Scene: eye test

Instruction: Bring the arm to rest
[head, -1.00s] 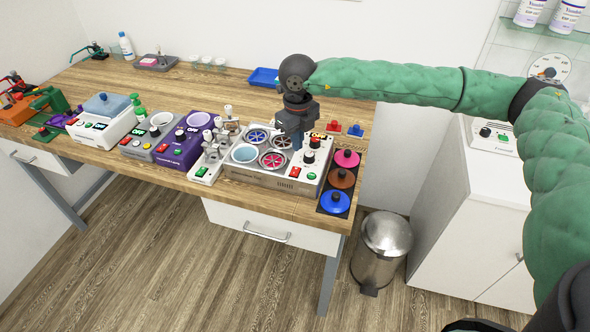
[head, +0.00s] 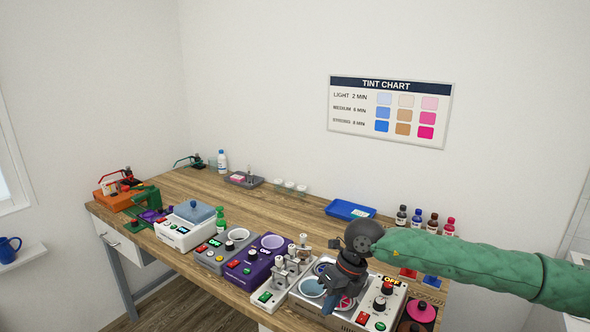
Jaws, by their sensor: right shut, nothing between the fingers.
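My right gripper (head: 334,297) hangs at the end of my green-sleeved right arm (head: 480,262), which comes in from the right. It points down over the tint unit (head: 365,312), a pale box with round wells and knobs. The gripper is shut and holds nothing. It covers part of the wells, and I cannot tell whether its tips touch the unit. My left gripper is not in view.
Several devices line the wooden table's (head: 190,182) front edge, including a purple unit (head: 255,262) and a white box (head: 185,232). A blue tray (head: 349,209) and small bottles (head: 417,219) stand behind. The table's middle is clear. A tint chart (head: 390,110) hangs on the wall.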

